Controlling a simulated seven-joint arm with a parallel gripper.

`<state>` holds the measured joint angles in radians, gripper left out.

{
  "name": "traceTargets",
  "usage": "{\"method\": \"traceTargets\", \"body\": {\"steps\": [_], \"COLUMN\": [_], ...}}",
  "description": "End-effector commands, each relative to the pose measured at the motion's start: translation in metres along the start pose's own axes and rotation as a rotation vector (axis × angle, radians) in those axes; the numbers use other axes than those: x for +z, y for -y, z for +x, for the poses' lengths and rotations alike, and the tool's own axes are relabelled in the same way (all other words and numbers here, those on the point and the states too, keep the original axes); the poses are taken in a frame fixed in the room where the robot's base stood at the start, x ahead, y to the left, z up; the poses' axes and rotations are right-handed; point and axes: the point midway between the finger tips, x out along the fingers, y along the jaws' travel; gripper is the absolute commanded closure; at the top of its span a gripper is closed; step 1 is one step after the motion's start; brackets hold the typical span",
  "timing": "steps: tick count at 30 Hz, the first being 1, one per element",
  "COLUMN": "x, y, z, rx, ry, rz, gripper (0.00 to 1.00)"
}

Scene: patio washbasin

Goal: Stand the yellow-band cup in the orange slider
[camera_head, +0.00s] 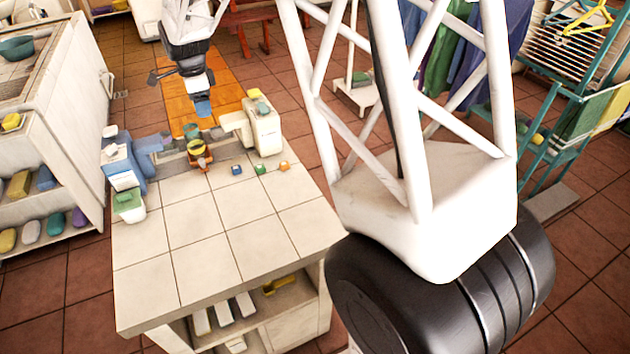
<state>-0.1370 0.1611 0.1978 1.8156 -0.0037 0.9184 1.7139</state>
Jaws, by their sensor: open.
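A small dark cup with a yellow band (196,146) is near the back edge of the tiled counter. The orange slider (201,161) shows directly below it in the picture. The cup looks upright and appears to be in or right against the slider; its base is hidden, so I cannot tell which. My gripper (203,107) hangs from the top of the picture, with a blue tip pointing down. It is open and above the cup in the picture, apart from it, and nothing shows in it.
A blue box (122,163) and a white container with a green top (129,205) stand at the left. A cream dispenser (263,127) stands at the right. Small blue (236,169), green (260,169) and orange (284,166) pieces lie nearby. The front counter (210,240) is clear.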

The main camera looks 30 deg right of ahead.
Motion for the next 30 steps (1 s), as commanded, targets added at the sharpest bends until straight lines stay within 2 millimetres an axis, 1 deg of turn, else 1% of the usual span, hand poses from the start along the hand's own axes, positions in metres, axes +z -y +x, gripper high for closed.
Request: {"method": "traceTargets", "body": {"steps": [1, 3, 13, 21, 23, 30], "x": [-0.005, -0.012, -0.04, -0.059, -0.063, -0.078], "y": [-0.013, -0.029, -0.108, -0.177, -0.192, -0.255], "z": [-0.011, -0.022, -0.072, -0.097, -0.101, -0.114], "rx": [-0.007, -0.014, -0.051, -0.074, -0.079, -0.099], "ry": [0.0, 0.0, -0.007, -0.022, -0.026, -0.046], "rz": [-0.038, -0.097, -0.377, -0.605, -0.655, -0.857], "gripper": [0.36, 0.36, 0.36, 0.36, 0.36, 0.36]}}
